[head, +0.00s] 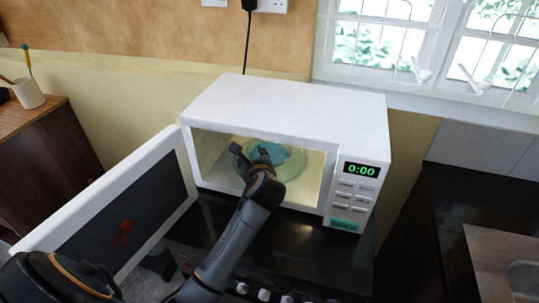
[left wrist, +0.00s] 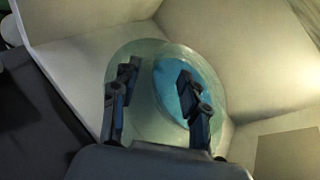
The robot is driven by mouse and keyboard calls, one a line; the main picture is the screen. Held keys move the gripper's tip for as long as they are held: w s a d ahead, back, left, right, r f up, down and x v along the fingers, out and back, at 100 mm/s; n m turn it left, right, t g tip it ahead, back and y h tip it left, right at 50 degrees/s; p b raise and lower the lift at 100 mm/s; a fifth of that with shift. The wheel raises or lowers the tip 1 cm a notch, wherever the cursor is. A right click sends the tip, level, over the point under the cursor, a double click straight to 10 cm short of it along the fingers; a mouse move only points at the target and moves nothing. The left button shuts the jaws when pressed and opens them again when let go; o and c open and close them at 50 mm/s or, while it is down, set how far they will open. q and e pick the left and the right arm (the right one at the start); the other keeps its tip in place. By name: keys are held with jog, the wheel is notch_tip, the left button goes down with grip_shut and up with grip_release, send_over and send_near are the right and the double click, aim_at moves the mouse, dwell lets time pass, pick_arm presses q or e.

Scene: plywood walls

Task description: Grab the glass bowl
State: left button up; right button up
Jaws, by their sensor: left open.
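A round blue glass bowl (head: 276,151) sits inside the open microwave (head: 290,107) on a pale, clear round glass plate (head: 294,167). In the left wrist view the blue bowl (left wrist: 169,102) lies partly behind my right-hand finger, and the glass plate (left wrist: 141,112) spreads around it. My left gripper (head: 250,153) reaches into the microwave with its fingers apart and empty. In the left wrist view, my left gripper (left wrist: 156,74) has one finger over the bare plate and the other over the bowl. I cannot tell whether they touch. My right gripper is not in view.
The microwave door (head: 125,210) is swung open to the left, beside my arm. The microwave's side walls and roof closely surround my gripper. The black stove top (head: 300,232) lies below. A brown cabinet (head: 45,150) with a white cup (head: 28,93) stands at the left.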

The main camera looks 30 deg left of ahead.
aim_at(250, 150)
pick_arm(q)
jog(key=shift+w+a+f, duration=0.1)
jog(key=shift+w+a, duration=0.25)
jog(key=p+x, duration=0.1)
jog(key=x, duration=0.2)
jog(key=shift+w+f, duration=0.15)
jog(key=shift+f, duration=0.05)
jog(key=shift+w+a+f, duration=0.15)
jog(key=shift+w+a, duration=0.1)
grip_shut()
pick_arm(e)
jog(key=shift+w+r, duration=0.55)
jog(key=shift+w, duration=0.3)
